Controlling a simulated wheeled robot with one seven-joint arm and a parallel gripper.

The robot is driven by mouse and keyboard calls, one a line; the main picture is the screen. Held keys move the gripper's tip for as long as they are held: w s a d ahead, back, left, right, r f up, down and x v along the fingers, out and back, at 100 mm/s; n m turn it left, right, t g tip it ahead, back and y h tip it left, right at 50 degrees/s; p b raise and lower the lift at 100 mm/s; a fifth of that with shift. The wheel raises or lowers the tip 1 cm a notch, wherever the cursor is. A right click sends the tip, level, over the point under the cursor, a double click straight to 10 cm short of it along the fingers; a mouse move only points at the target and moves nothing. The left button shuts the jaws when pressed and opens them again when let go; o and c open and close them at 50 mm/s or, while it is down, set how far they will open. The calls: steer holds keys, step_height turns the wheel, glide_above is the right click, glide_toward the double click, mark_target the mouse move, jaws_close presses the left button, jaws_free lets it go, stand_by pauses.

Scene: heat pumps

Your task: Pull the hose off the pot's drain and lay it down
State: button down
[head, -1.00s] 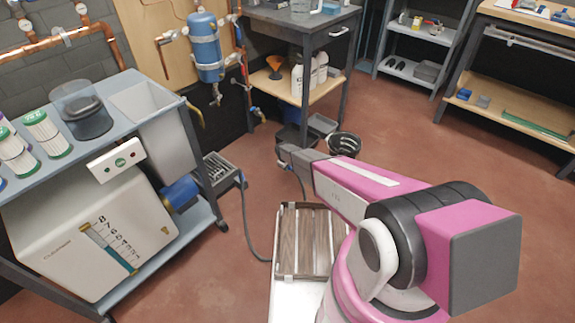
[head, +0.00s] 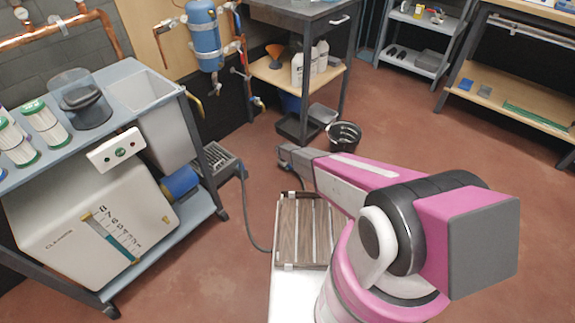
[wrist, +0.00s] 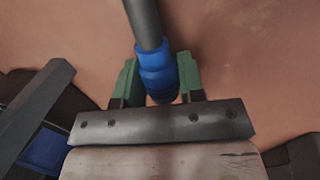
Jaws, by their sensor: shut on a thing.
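The blue pot (head: 204,42) hangs upright on the wall panel, with its drain (head: 214,75) at the bottom. No hose shows on the drain. My gripper (head: 283,163) is in front of the pot, low and to its right, well apart from it. In the wrist view my green fingers (wrist: 158,82) are shut on the blue cuff (wrist: 157,70) of the hose. The grey hose (wrist: 144,22) runs out from the cuff over the red floor. In the head view the dark hose (head: 248,222) loops from the grey grated box; part of it is hidden behind the slatted tray and my arm.
The grated box (head: 222,162) stands beside the blue cart (head: 207,222) at the left. A slatted tray (head: 278,230) lies below my arm. A black bucket (head: 343,137) and a workbench (head: 345,75) are beyond my gripper. Open floor (head: 420,140) lies to the right.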

steer(key=c, duration=0.6)
jaws_free()
steer(key=shift+c, duration=0.2)
steer(key=shift+s, duration=0.1)
steer(key=v, duration=1.1)
steer(key=shift+d, duration=0.1)
steer(key=s+d+r+m, duration=0.2)
steer(key=s+d+r, duration=0.25)
steer(key=r, duration=0.35)
steer(key=s+d+r+m+g, duration=0.1)
steer(key=s+d+r, duration=0.35)
steer(key=r, duration=0.35)
steer(key=s+d+r+m, duration=0.2)
steer(key=s+d+r, duration=0.1)
steer(key=d+r, duration=0.35)
steer(key=s+d+r+m+y, duration=0.1)
steer(key=s+d+r, duration=0.4)
steer(key=s+r, duration=0.5)
steer(key=s+d+r+m+g, duration=0.1)
steer(key=s+d+r+m, duration=0.3)
steer(key=s+r, duration=0.6)
steer(key=shift+d+r+y, duration=0.4)
steer(key=shift+d+r, duration=0.1)
steer(key=shift+r, duration=0.1)
